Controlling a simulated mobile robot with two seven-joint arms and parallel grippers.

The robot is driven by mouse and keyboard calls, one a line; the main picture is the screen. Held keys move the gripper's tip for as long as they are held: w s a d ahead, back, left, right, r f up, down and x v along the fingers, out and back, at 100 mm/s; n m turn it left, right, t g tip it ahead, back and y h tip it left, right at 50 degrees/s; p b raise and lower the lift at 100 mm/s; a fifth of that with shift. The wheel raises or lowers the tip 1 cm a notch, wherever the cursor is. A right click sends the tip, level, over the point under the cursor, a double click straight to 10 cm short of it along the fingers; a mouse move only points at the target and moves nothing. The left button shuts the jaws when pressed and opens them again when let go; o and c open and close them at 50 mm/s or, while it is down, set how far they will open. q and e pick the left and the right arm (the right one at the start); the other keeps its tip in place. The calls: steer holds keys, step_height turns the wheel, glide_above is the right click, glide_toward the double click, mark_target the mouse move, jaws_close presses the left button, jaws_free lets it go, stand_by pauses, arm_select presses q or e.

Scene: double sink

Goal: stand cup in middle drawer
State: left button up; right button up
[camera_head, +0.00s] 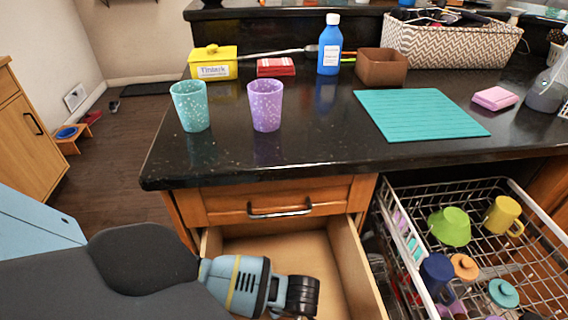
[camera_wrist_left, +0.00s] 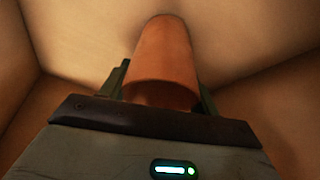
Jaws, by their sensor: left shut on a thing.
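An orange-brown cup (camera_wrist_left: 165,52) is between the two fingers of my left gripper (camera_wrist_left: 162,82) in the left wrist view. Its near, wider end is at the fingers, and its other end points away over pale wood. I cannot tell whether it touches the wood. In the head view my left gripper (camera_head: 300,293) is inside an open wooden drawer (camera_head: 352,262), below a shut drawer front (camera_head: 225,205) with a metal handle. The cup is hidden there by my gripper and arm. My right gripper is not in view.
A teal cup (camera_head: 191,106) and a purple cup (camera_head: 265,105) stand on the black counter (camera_head: 320,150) above. The pulled-out dishwasher rack (camera_head: 520,255) with dishes stands right of the drawer. A teal mat (camera_head: 420,114) lies on the counter.

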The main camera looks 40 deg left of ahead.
arm_select(q)
steer(key=shift+f, duration=0.15)
steer(key=shift+f, duration=0.1)
steer(key=shift+f, duration=0.15)
steer(key=o, duration=0.7)
steer(key=shift+o, duration=1.3)
steer(key=shift+r, duration=0.2)
